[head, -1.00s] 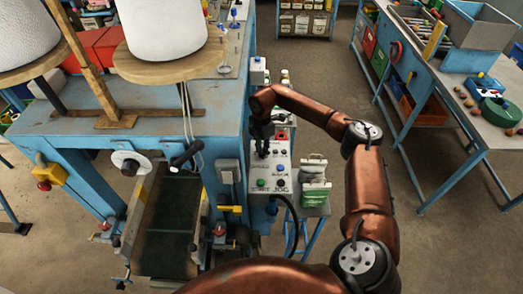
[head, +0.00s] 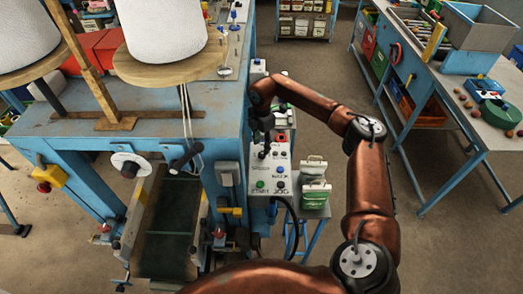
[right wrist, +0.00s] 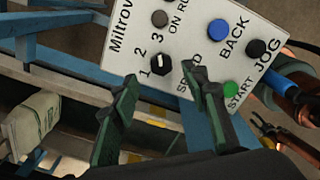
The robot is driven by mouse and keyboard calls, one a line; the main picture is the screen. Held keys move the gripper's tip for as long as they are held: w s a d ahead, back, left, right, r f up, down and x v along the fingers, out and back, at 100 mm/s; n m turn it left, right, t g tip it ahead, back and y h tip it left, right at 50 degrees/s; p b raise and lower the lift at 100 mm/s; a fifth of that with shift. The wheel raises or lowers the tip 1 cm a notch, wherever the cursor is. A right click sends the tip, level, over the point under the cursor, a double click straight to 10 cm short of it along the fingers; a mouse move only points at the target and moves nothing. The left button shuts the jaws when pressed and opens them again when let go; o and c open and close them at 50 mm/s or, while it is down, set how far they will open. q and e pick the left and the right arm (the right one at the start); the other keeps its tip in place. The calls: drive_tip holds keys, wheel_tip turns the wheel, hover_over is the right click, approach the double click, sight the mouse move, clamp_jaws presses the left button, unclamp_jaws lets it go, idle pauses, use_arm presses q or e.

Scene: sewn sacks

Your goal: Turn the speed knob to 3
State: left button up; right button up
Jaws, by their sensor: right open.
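The speed knob (right wrist: 160,62) is a small black dial with a white mark, on a white control panel (right wrist: 185,25). The numbers 1, 2 and 3 stand around it, with the word SPEED beside it; I cannot tell for sure which number its mark points at. My right gripper (right wrist: 160,84) is open, its two dark green fingers apart. In the right wrist view the knob shows just beyond the gap between the fingertips, not gripped. In the head view the right gripper (head: 264,136) hangs over the far part of the panel (head: 270,172) and hides some of it. My left gripper is not in view.
A blue button (right wrist: 218,31), a black button (right wrist: 257,48) and a green START button (right wrist: 230,90) share the panel. The blue machine frame (head: 232,120) stands close on the left. A green-and-white sack (head: 314,193) is right of the panel. The floor (head: 320,70) beyond is open.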

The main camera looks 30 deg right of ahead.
sight(262, 153)
wheel_tip(262, 153, up, 7)
drive_tip(key=shift+r, duration=0.15)
idle(0.6)
